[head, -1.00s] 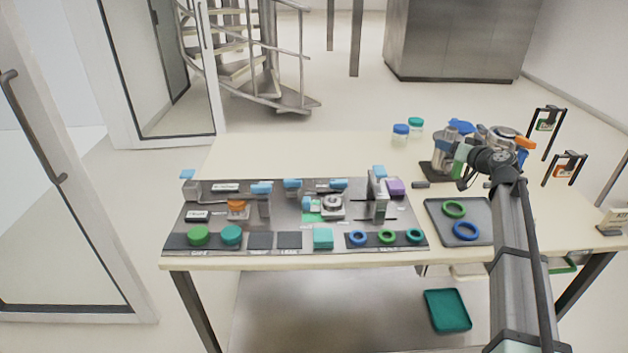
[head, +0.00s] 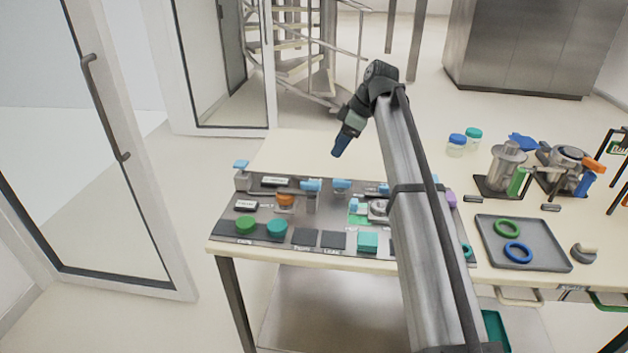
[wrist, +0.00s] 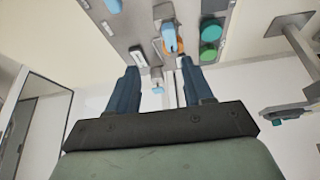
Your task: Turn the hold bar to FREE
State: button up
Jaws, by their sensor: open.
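The grey panel (head: 290,238) lies on the table with several light-blue-tipped fittings. A thin bar runs along its back left from a grey block with a blue top (head: 241,166) towards a blue handle (head: 311,186); this appears to be the hold bar, though the label text is too small to read. In the wrist view a blue handle (wrist: 169,37) shows beyond the fingertips, beside an orange knob (wrist: 181,46). My gripper (head: 341,146) is open and empty, above the table behind the panel, apart from the bar. It also shows in the wrist view (wrist: 158,75).
Green and teal round pieces (head: 246,225) sit at the panel's front left. My arm hides the panel's right part. A grey tray (head: 545,258) with two rings, a metal jug (head: 507,167) and lidded jars (head: 457,146) stand to the right. The table behind the panel is clear.

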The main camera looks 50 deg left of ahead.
aim_at(313, 182)
jog(key=shift+n+h, duration=0.3)
jog(key=x, duration=0.4)
jog(key=s+x, duration=0.1)
jog(key=x, duration=0.4)
jog(key=s+x, duration=0.1)
jog(key=x, duration=0.4)
jog(key=shift+a+r, duration=0.25)
jog(key=shift+r, duration=0.15)
grip_shut()
